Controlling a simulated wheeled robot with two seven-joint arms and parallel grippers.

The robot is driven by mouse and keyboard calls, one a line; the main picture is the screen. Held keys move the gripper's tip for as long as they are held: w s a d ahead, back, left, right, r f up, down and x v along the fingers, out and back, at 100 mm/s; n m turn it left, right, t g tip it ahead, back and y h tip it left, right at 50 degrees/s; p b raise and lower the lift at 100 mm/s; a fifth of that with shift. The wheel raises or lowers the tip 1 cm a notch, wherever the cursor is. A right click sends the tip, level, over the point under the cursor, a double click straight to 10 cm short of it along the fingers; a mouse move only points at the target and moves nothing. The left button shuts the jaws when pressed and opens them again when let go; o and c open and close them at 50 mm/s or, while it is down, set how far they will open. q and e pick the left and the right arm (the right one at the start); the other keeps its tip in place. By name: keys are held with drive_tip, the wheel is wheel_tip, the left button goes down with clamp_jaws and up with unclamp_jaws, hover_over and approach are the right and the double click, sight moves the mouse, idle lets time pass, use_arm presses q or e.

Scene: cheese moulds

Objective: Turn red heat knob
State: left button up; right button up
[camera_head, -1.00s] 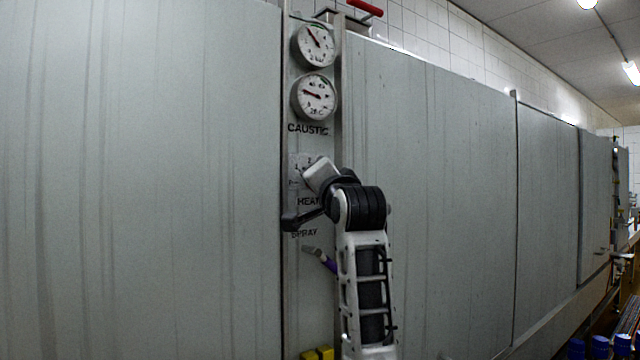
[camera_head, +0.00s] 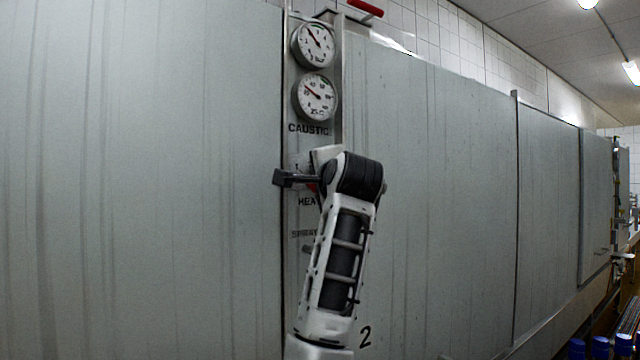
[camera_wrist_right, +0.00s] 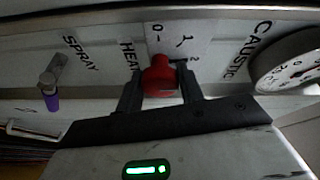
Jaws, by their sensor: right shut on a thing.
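The red heat knob (camera_wrist_right: 160,76) sits on the panel between the HEAT label and a scale marked 0, 1 and 2 in the right wrist view. My right gripper (camera_wrist_right: 160,88) is shut on the knob, with one dark finger on each side of it. In the head view my right arm covers most of the knob, and only a sliver of red (camera_head: 312,186) shows. My left gripper is not in view.
Two round gauges (camera_head: 316,97) are above the CAUSTIC label on the narrow panel. A spray handle with a purple part (camera_wrist_right: 52,102) is beside the SPRAY label. Large grey cabinet doors (camera_head: 430,200) flank the panel. A red handle (camera_head: 366,8) is on top.

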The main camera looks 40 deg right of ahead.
drive_tip(key=shift+f, duration=0.1)
drive_tip(key=o, duration=1)
drive_tip(key=shift+d, duration=0.1)
drive_tip(key=shift+s, duration=0.1)
use_arm(q)
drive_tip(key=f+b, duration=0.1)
drive_tip(key=b, duration=0.1)
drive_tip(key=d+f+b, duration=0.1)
drive_tip(key=b, duration=0.1)
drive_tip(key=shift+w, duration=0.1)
use_arm(e)
drive_tip(key=v, duration=1.6)
